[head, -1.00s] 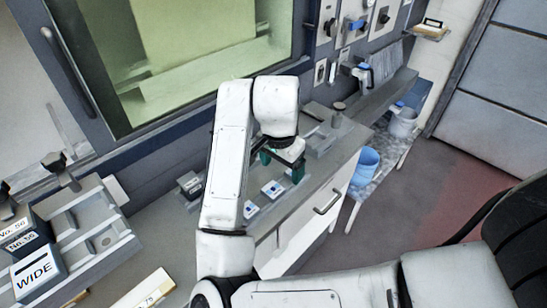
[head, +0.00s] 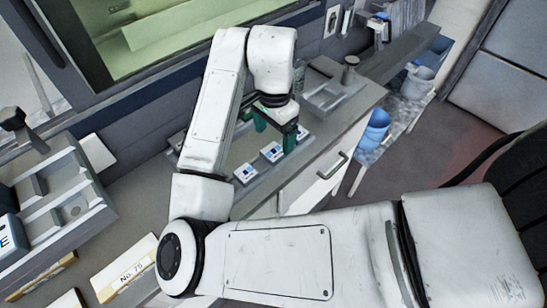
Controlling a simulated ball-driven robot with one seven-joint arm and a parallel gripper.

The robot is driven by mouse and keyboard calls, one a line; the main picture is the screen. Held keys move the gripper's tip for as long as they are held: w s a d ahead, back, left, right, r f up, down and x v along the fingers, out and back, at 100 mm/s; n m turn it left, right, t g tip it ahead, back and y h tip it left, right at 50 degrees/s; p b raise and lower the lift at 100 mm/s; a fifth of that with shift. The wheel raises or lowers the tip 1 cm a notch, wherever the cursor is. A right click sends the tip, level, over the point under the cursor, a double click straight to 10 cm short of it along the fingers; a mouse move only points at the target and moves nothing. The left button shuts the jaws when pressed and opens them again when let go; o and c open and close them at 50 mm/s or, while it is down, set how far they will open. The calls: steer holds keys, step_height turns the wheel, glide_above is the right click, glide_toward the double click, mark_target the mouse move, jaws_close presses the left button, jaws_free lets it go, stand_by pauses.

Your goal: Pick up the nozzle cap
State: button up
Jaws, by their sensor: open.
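My gripper (head: 275,128) has green fingers and hangs low over the grey counter (head: 322,148), behind a row of small white blocks with blue marks. Its jaws are open, and I see nothing held between them. One finger overlaps the right block in the picture. I cannot make out a nozzle cap for certain; the gripper and arm hide part of the counter. A brownish-grey, flat-topped knob-like piece (head: 349,72) stands near the grey tray at the back right; I cannot tell what it is.
The white-and-blue blocks (head: 272,152) stand close to the gripper. A shallow grey tray (head: 333,97) lies to the right. A grey slotted rack (head: 95,215) is at the left, with a "No. 75" label block (head: 125,268) before it.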

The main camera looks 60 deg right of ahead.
mark_target(273, 151)
steer(key=shift+a+f+b, duration=0.2)
steer(key=shift+f+b, duration=2.15)
steer(key=shift+f, duration=0.3)
steer(key=shift+r, duration=0.1)
steer(key=c, duration=1.2)
